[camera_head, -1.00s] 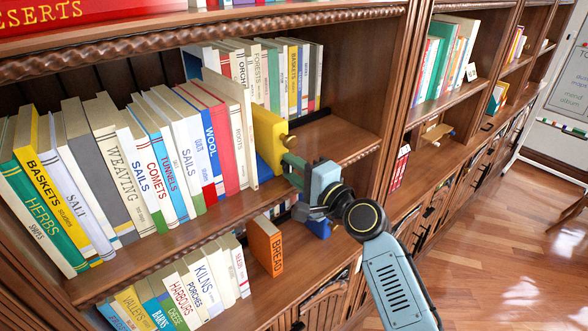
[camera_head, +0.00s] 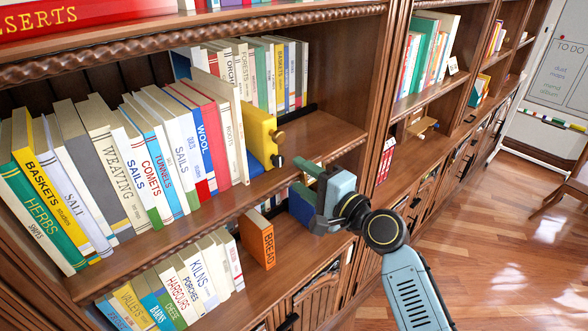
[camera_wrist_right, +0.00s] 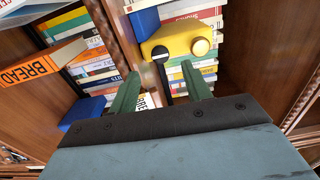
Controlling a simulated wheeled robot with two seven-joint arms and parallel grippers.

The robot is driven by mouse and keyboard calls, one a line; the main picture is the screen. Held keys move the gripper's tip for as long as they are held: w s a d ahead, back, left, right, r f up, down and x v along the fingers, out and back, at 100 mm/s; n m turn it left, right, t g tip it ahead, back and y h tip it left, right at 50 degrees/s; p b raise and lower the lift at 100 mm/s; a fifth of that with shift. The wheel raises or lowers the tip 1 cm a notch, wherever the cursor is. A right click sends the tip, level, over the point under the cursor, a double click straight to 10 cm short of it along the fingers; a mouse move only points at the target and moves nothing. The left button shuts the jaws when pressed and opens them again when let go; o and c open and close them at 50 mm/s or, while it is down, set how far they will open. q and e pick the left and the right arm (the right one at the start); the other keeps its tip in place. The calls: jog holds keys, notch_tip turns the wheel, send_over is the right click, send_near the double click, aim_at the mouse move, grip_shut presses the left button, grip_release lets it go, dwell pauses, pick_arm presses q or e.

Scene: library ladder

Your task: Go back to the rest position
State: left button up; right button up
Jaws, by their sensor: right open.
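My right gripper (camera_head: 301,174) is open and empty in front of the shelf, to the right of the yellow bookend (camera_head: 260,131) and apart from it. In the right wrist view its two green fingers (camera_wrist_right: 160,76) are spread, with the yellow bookend (camera_wrist_right: 172,42) beyond them. The bookend has round knobs and stands upright at the right end of the book row, beside a cream book (camera_head: 226,130). My left gripper is in neither view.
An orange BREAD book (camera_head: 258,240) stands on the lower shelf, near a blue object (camera_head: 301,208) partly behind my gripper. Bare shelf lies right of the bookend.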

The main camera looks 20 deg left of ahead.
jog(key=shift+v, duration=0.85)
jog(key=shift+w+r, duration=0.1)
